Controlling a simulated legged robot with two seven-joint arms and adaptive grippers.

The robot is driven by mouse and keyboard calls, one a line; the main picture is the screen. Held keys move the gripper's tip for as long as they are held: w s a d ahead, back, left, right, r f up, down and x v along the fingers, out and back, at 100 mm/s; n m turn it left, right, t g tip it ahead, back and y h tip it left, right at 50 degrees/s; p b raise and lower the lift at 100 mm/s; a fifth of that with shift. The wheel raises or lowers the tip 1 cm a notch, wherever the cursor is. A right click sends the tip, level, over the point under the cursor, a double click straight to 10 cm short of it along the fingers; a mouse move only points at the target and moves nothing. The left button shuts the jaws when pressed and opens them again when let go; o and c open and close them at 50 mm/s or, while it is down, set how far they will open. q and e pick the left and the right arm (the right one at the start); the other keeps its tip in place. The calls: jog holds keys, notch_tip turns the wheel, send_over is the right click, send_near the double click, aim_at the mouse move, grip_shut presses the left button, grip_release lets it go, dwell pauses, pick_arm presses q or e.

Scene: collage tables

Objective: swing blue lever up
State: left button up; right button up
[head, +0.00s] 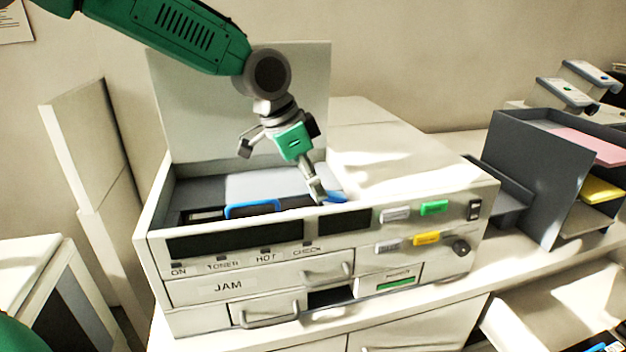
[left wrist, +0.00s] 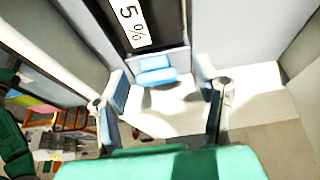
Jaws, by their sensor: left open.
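A blue lever (head: 335,197) sits at the front right of the open bay of a white printer (head: 400,150). My left gripper (head: 282,169) hangs over the bay, with one finger reaching down next to the lever and the other raised to the left. In the left wrist view the blue lever (left wrist: 156,72) shows between and beyond the two spread fingers of the left gripper (left wrist: 163,88), which is open and empty. Whether a finger touches the lever, I cannot tell. My right gripper is not in view.
The printer's lid (head: 240,105) stands open behind the bay. A blue-edged handle (head: 252,208) on a dark unit lies in the bay to the left. Green and yellow buttons (head: 427,238) are on the front. A dark paper rack (head: 525,190) stands to the right.

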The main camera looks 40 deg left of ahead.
aim_at(329, 192)
pick_arm(q)
jog(key=shift+d, duration=0.25)
jog(key=c, duration=1.2)
jog(key=shift+o, duration=0.3)
jog(key=shift+r, duration=0.1)
jog(key=shift+w+r, duration=0.1)
jog(key=shift+w+d+r+g+y, duration=0.25)
jog(key=shift+w+g+y, duration=0.05)
jog(key=shift+g+y, duration=0.25)
jog(key=shift+w+d+r+g+y, duration=0.2)
jog(key=shift+w+r+g+y, duration=0.05)
jog(key=shift+g+y, duration=0.3)
jog(key=g+y, duration=0.1)
jog(key=w+d+r+g+y, duration=0.1)
jog(key=shift+w+d+g, duration=0.25)
jog(key=shift+w+g, duration=0.05)
jog(key=shift+g, duration=0.1)
jog(key=shift+w+d+g+y, duration=0.5)
jog(key=shift+w+g+y, duration=0.05)
jog(key=shift+g+y, duration=0.45)
jog(key=shift+w+d+g+y, duration=0.4)
jog(key=shift+g+y, duration=0.2)
jog(key=shift+g, duration=0.1)
jog(key=shift+w+d+g+y, duration=0.3)
jog(key=shift+w+g+y, duration=0.1)
jog(key=shift+g+y, duration=0.25)
